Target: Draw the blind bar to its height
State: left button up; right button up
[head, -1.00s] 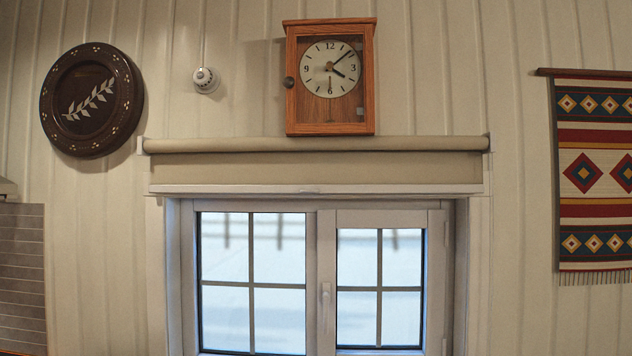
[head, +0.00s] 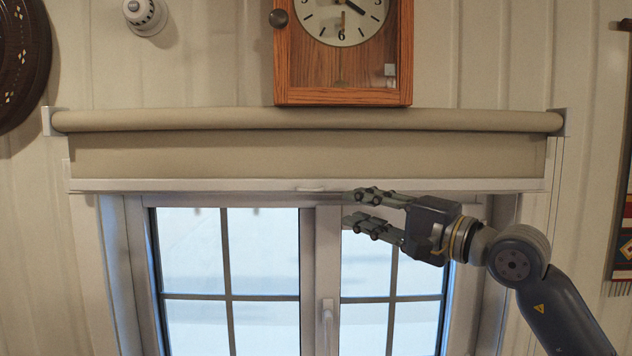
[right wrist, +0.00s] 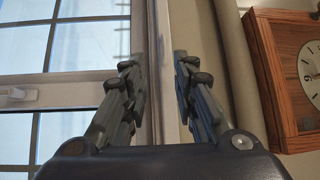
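The blind bar (head: 200,185) is a long white bar along the lower edge of the beige blind (head: 300,153), level above the window. A small pale pull tab (head: 311,189) is at its middle. My right gripper (head: 350,206) is open and empty, its fingers pointing left, just right of the tab and at or slightly below the bar. I cannot tell whether it touches. My left gripper is not in view.
The blind's roller (head: 300,120) runs above the cloth. A wooden wall clock (head: 345,75) hangs just over it. The window (head: 230,265) has a white handle (head: 327,325) on its middle frame. A dark round plate (head: 20,60) and a woven hanging (head: 625,200) are at the sides.

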aim_at(312, 190)
jog(key=p+x, duration=0.2)
jog(key=x, duration=0.1)
jog(key=p+x, duration=0.2)
jog(key=x, duration=0.1)
jog(key=p+x, duration=0.2)
jog(key=x, duration=0.1)
jog(key=shift+w+a+r, duration=0.1)
jog(key=shift+a+r, duration=0.35)
jog(key=shift+w+a, duration=0.1)
grip_shut()
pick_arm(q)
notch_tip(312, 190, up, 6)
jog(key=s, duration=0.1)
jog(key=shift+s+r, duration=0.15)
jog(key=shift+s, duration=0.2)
